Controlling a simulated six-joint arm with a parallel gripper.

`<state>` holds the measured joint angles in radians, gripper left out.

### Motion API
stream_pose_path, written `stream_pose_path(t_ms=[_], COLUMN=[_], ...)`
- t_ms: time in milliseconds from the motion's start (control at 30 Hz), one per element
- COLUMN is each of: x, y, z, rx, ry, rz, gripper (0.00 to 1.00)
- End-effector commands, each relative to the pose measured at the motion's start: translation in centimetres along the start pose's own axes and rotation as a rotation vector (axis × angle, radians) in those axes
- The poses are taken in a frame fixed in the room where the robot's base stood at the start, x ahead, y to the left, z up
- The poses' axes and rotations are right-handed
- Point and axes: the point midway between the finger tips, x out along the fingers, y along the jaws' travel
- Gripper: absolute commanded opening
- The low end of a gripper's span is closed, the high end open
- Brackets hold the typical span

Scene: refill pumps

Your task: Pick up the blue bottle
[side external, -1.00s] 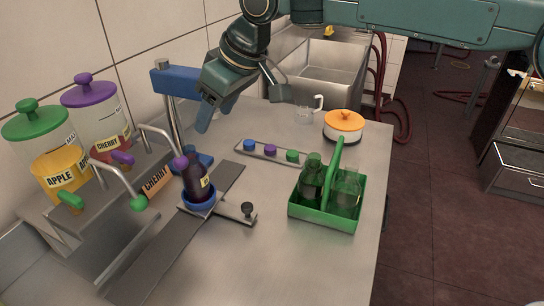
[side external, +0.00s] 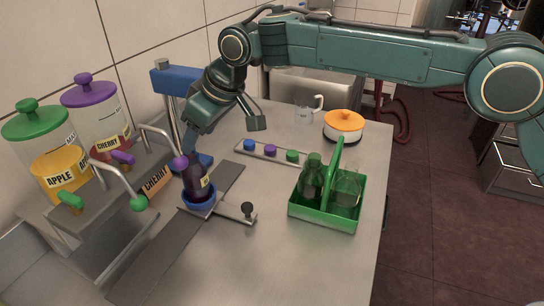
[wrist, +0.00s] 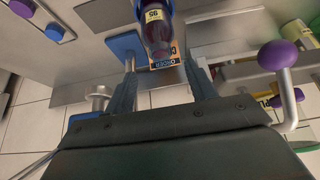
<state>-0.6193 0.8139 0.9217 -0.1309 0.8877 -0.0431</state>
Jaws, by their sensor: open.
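A dark, purple-looking bottle (side external: 197,180) with a yellow label stands upright in a blue round holder (side external: 199,205) on the counter rail. I see no plainly blue bottle. In the wrist view the dark bottle (wrist: 157,32) is at the top, just beyond my fingertips, with its neck towards me. My gripper (side external: 224,128) is open and empty, above and behind the bottle in the side view. In the wrist view my gripper (wrist: 160,68) has its fingers apart, with nothing between them touching.
Dispensers of apple (side external: 55,165) and cherry (side external: 105,135) with tap arms stand at left. A blue-topped press (side external: 175,80) is behind the bottle.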

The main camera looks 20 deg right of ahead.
Motion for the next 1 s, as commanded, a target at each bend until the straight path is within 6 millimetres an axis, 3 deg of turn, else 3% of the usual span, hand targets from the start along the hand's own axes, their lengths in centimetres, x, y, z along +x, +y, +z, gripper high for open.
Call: stream_pose_path(t_ms=[433,800,1000], x=[1.3,5.0,6.0], y=[0.0,-0.1,-0.2], z=[0.0,0.1,0.0], rx=[0.0,0.0,0.0], ry=[0.0,-0.001,0.001], rz=[0.0,0.0,0.0], gripper=[0.56,0.56,0.56])
